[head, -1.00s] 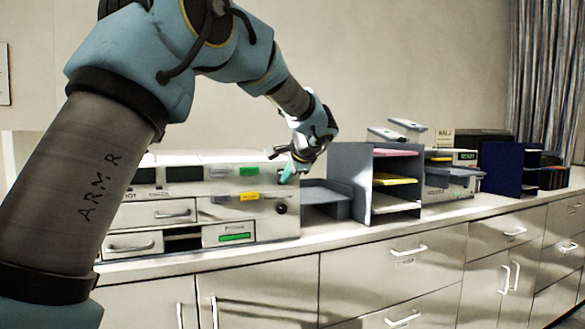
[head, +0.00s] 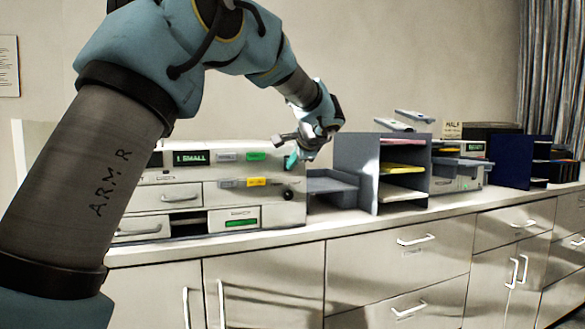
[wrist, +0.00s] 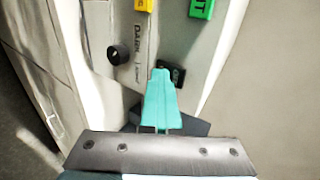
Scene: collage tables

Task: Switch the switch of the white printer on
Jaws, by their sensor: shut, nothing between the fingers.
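The white printer (head: 180,197) stands on the counter at the left, partly hidden by my arm. Its right front has a green button (head: 256,156), a yellow button (head: 257,182) and a black knob (head: 288,194). A dark display (head: 190,158) on it reads "1 SMALL". My gripper (head: 291,160) is at the printer's upper right front corner. In the wrist view its teal fingertips (wrist: 162,77) are shut and empty, over a small dark plate (wrist: 178,76) that looks like the switch. They hide part of it. I cannot tell the switch's position or whether the fingertips touch it.
A grey tray (head: 330,184) and a grey paper sorter (head: 350,165) stand close to the printer's right. Further right are another machine (head: 455,175) and a dark blue divider (head: 520,160). Drawers with handles (head: 415,240) line the counter front.

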